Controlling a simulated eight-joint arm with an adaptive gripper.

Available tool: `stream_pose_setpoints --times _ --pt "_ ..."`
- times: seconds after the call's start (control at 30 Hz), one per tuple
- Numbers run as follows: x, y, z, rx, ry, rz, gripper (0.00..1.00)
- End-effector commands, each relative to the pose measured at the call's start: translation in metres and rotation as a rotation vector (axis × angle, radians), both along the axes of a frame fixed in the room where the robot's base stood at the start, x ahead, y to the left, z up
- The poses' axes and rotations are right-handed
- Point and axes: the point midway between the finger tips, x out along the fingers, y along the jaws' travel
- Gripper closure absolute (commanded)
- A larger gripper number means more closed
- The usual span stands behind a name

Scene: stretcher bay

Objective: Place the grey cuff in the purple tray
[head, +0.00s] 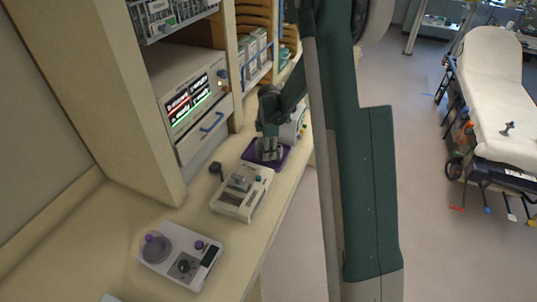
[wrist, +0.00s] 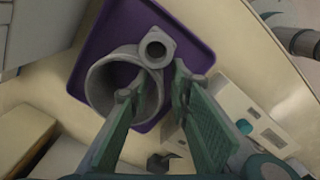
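The grey cuff, a wide ring with a small tube on its side, shows in the wrist view (wrist: 95,80). It lies over the purple tray (wrist: 190,45), within its rim, and appears to rest in it. In the head view the cuff (head: 268,152) is at the purple tray (head: 248,154) on the bench, partly hidden by my gripper (head: 268,130). In the wrist view my gripper (wrist: 157,92) has its fingertips apart, one on the ring's inner side and one outside. A gap shows beside the cuff's wall.
A white device (head: 240,192) stands in front of the tray, with another device (head: 180,255) nearer. A lit monitor unit (head: 187,100) and shelves are on the left. The bench's right edge is close to the tray. A stretcher (head: 495,90) stands across the floor.

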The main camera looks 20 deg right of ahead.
Motion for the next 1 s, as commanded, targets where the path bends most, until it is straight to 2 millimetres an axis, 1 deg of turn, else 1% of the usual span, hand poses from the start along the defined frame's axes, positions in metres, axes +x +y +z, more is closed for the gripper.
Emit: stream_pose_setpoints --times 0.17,0.5,0.7,0.83,1.0 --pt "-0.001 0.0 0.021 0.0 0.0 0.0 0.8" --pt "-0.001 0.0 0.071 0.0 0.0 0.0 0.8" --pt "-0.001 0.0 0.096 0.0 0.0 0.0 0.8" --pt "-0.001 0.0 0.105 0.0 0.0 0.0 0.8" --pt "-0.001 0.0 0.11 0.0 0.0 0.0 0.8"
